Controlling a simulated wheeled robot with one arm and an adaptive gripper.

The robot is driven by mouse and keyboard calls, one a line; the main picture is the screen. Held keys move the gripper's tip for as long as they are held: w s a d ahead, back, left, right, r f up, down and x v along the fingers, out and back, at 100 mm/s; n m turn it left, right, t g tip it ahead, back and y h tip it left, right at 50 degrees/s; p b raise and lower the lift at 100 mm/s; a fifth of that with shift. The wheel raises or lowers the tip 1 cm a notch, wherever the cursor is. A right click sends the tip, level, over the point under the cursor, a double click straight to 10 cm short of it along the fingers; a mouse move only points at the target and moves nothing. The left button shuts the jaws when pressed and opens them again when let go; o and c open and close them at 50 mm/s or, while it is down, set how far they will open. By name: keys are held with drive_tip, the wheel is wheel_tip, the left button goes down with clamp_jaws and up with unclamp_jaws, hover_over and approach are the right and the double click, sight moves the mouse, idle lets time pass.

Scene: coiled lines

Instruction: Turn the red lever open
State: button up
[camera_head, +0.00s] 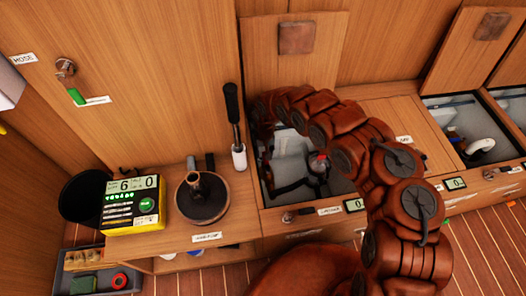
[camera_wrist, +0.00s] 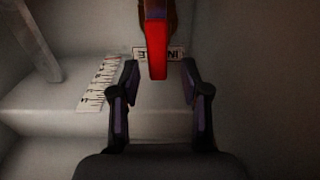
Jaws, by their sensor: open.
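The red lever (camera_wrist: 157,52) hangs at the top middle of the wrist view, its end pointing down between the fingertips as seen there. My gripper (camera_wrist: 160,82) is open, with one dark finger on each side of the lever's lower end. I see no contact between the fingers and the lever, but cannot tell the depth between them. The lever's upper part joins a brown fitting at the picture's top edge. In the head view my arm reaches into an open locker (camera_head: 263,185), where a small red spot (camera_head: 321,156) shows among dark parts.
A white label (camera_wrist: 172,54) is behind the lever, and a marked strip (camera_wrist: 100,84) lies left. In the head view, a raised wooden lid (camera_head: 275,65) stands behind the locker. A black-handled lever (camera_head: 233,115) rises left of it. Locker walls surround my gripper closely.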

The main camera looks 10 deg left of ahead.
drive_tip(key=shift+w+r, duration=0.1)
drive_tip(key=shift+r, duration=0.55)
wheel_tip(320, 180, up, 11)
drive_tip(key=shift+f, duration=0.15)
idle(0.6)
